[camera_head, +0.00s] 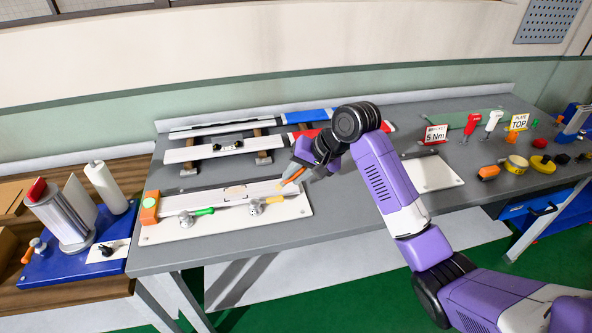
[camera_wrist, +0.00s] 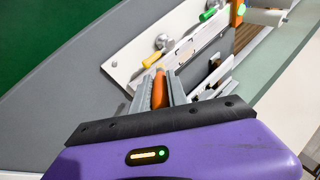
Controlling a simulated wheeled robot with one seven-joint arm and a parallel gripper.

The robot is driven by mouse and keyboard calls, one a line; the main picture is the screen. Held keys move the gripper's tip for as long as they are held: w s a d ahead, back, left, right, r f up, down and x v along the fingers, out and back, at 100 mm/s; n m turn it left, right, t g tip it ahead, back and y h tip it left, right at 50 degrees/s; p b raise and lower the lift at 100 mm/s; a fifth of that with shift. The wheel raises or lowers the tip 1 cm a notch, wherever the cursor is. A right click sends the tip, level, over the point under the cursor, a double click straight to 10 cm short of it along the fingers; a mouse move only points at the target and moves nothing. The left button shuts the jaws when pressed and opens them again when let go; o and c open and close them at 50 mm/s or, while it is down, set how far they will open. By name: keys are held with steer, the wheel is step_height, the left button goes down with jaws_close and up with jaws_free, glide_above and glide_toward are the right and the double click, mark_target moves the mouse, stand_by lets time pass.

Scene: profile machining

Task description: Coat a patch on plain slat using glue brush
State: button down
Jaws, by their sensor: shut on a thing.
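The glue brush (camera_head: 293,176) has an orange handle and is held in my gripper (camera_head: 299,173), its tip pointing down and left over the right end of the front fixture. In the wrist view the orange handle of the brush (camera_wrist: 159,90) sits between the two grey fingers of my gripper (camera_wrist: 160,88). A pale slat, apparently the plain slat (camera_head: 200,200), lies on the white fixture plate (camera_head: 180,235), with a framed patch (camera_head: 235,192) near its middle. It also shows in the wrist view (camera_wrist: 208,40). Whether the brush tip touches the slat cannot be told.
A green-handled clamp (camera_head: 203,212) and a yellow-handled clamp (camera_head: 270,201) stand along the slat's front edge. An orange block (camera_head: 150,208) is at its left end. Behind, slats with blue (camera_head: 310,116) and red ends rest on brown supports. Several tools stand at the right.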

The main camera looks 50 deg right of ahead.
steer(key=s+a+f+n+g+y, duration=0.2)
steer(key=s+a+f+n, duration=0.3)
steer(key=a+f, duration=0.4)
steer(key=s+a+f+n+g+y, duration=0.2)
steer(key=s+a+f+n, duration=0.3)
steer(key=a+f, duration=0.4)
steer(key=a, duration=0.5)
steer(key=shift+f+n+y, duration=0.35)
steer(key=shift+n+y, duration=0.05)
steer(key=shift+s+a, duration=0.1)
